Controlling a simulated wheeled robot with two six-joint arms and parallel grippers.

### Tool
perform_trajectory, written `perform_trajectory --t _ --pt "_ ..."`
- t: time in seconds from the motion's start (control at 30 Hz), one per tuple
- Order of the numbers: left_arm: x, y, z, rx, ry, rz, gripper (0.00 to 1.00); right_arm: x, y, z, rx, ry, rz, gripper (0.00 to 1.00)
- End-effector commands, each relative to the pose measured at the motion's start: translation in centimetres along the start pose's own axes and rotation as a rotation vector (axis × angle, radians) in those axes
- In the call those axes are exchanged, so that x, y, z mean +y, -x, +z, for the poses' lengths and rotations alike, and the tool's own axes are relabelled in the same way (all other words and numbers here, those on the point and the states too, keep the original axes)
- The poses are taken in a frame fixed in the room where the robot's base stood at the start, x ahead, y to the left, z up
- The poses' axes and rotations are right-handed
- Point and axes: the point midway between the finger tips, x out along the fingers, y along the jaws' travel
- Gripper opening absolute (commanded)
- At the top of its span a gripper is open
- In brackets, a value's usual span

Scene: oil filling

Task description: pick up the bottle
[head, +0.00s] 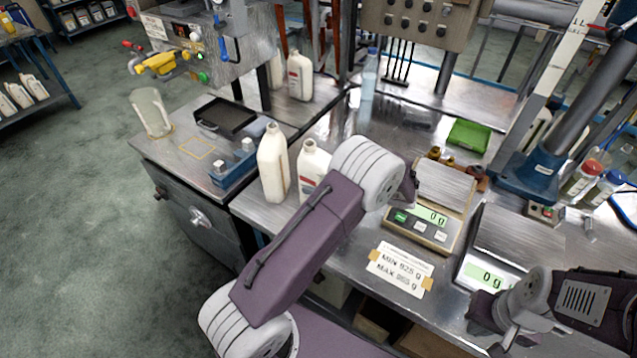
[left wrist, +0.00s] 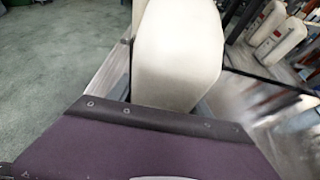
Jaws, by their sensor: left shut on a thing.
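A white bottle (left wrist: 178,55) fills the middle of the left wrist view, right in front of my left gripper (left wrist: 165,115). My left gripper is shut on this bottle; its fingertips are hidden. In the head view, two white bottles stand side by side at the workbench's left edge: a taller-looking one (head: 272,165) and one with a red-marked label (head: 312,160), partly hidden by my left arm. I cannot tell for sure which of them is held. My right gripper (head: 500,330) is at the lower right, away from the bottles; its jaws are unclear.
A scale (head: 430,225) and a second scale (head: 490,275) stand on the bench, with a paper label (head: 400,268) in front. More white bottles (head: 300,75) stand behind.

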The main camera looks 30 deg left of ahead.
Motion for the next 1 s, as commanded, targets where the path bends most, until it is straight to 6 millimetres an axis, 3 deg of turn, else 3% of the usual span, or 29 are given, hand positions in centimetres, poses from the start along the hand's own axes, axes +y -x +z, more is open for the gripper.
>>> perform_trajectory --t 0.27,0.47,0.8,1.0 --pt "0.0 0.4 0.9 0.001 0.001 0.000 0.16 0.0 0.1 0.0 0.000 0.000 0.000 0.00" --pt "0.0 1.7 4.1 0.001 0.004 -0.002 0.16 0.0 0.5 0.0 0.000 0.000 0.000 0.00" --pt "7.2 6.6 6.9 0.001 0.000 -0.005 0.16 0.0 0.8 -0.1 0.000 0.000 0.000 0.00" --pt "9.9 8.4 8.0 0.001 -0.001 -0.003 0.16 0.0 0.9 -0.1 0.000 0.000 0.000 0.00"
